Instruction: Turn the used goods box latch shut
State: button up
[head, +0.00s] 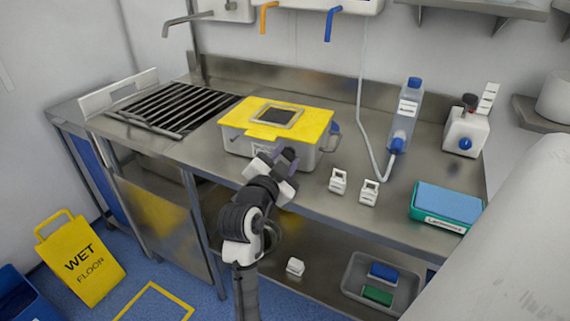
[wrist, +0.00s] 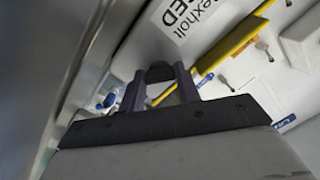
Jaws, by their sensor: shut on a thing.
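The used goods box (head: 235,140) is a grey box with a yellow lid (head: 312,122) on the steel counter. The lid lies flat on top and has a dark window in a grey frame. My gripper (head: 288,160) is at the box's front right side, below the lid. In the wrist view my gripper (wrist: 160,84) has its fingers closed around a small dark piece (wrist: 160,72), which looks like the latch. The box's label (wrist: 182,18) shows beside it, partly cut off. My fingers hide most of the latch, so its exact angle cannot be told.
A black drain rack (head: 178,108) lies left of the box. Two small white holders (head: 338,181) stand to its right, with a bottle (head: 405,115) and a teal tray (head: 445,205) farther right. A lower shelf holds a grey tray (head: 357,268).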

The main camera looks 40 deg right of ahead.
dwell(0.5)
jog(key=o, duration=1)
jog(key=shift+p+v, duration=3.9)
jog(key=shift+v, duration=3)
